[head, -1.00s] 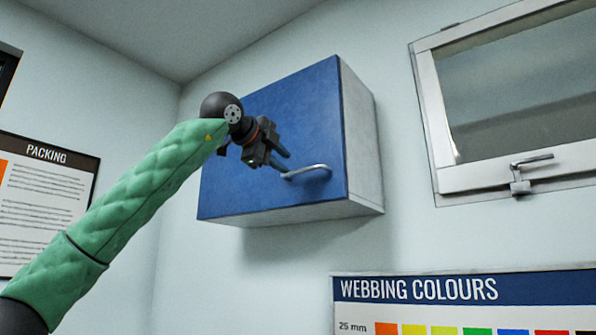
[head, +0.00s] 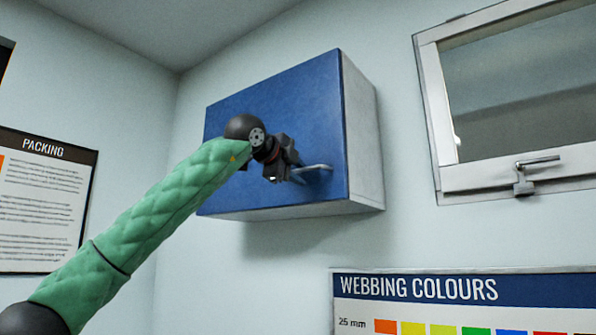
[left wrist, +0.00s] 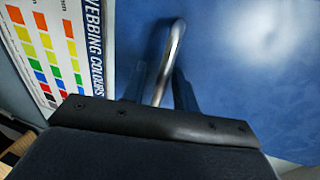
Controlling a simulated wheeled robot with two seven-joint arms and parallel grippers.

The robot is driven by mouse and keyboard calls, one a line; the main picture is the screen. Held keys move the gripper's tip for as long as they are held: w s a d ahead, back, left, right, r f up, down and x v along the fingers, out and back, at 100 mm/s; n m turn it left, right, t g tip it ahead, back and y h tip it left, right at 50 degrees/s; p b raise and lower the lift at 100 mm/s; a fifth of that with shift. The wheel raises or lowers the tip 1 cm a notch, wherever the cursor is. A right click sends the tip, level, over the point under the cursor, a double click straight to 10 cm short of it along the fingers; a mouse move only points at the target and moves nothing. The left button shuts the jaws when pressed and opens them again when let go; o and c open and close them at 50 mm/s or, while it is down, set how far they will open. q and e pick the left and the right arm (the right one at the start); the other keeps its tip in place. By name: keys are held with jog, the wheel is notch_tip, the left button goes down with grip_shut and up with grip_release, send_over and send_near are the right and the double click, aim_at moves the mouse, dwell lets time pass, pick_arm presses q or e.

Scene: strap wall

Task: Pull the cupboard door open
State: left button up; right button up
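The blue cupboard door (head: 240,189) is the front of a pale wall cupboard (head: 364,140) and looks shut against it. A silver bar handle (head: 318,167) sticks out near the door's lower right. In the left wrist view the handle (left wrist: 170,60) runs between the two dark fingers of my left gripper (left wrist: 161,90). The fingers stand apart on either side of it, and I see no clear contact. In the head view my left gripper (head: 300,173) is at the handle, and its fingertips are partly hidden. My right gripper is not in view.
A window (head: 520,100) with a metal latch is on the wall to the right. A webbing colours chart (head: 460,290) hangs below the cupboard, and a packing poster (head: 42,205) is at the left.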

pick_arm(q)
grip_shut()
